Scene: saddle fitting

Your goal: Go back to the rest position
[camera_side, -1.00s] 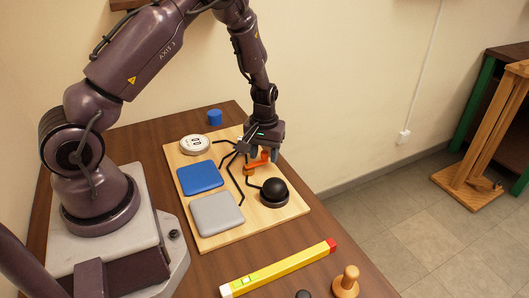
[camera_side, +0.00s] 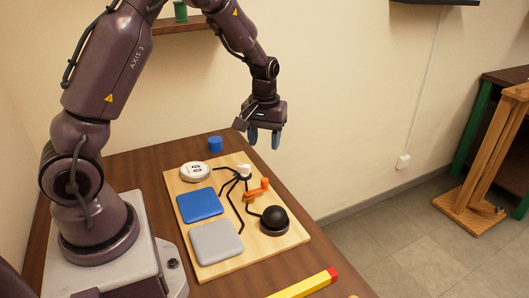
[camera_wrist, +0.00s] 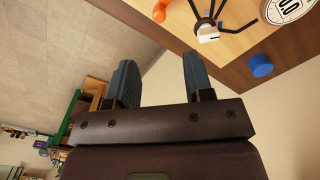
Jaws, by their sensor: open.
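My gripper (camera_side: 264,138) is open and empty, raised in the air above the far right part of the board. It also shows in the wrist view (camera_wrist: 160,82), its two blue-grey fingers apart with nothing between them. Below it on the wooden board (camera_side: 262,247) sits an orange piece (camera_side: 257,190), clear of the fingers. A small white piece (camera_side: 244,170) with black cables spreading from it stands beside the orange piece. In the wrist view the white piece (camera_wrist: 208,34) and part of the orange piece (camera_wrist: 160,11) show past the fingers.
The board also holds a round white dial (camera_side: 195,171), a blue pad (camera_side: 199,205), a grey pad (camera_side: 216,242) and a black dome (camera_side: 274,219). A blue cylinder (camera_side: 215,144) stands behind. A yellow bar (camera_side: 305,286) lies in front. A wall shelf (camera_side: 180,25) is behind my arm.

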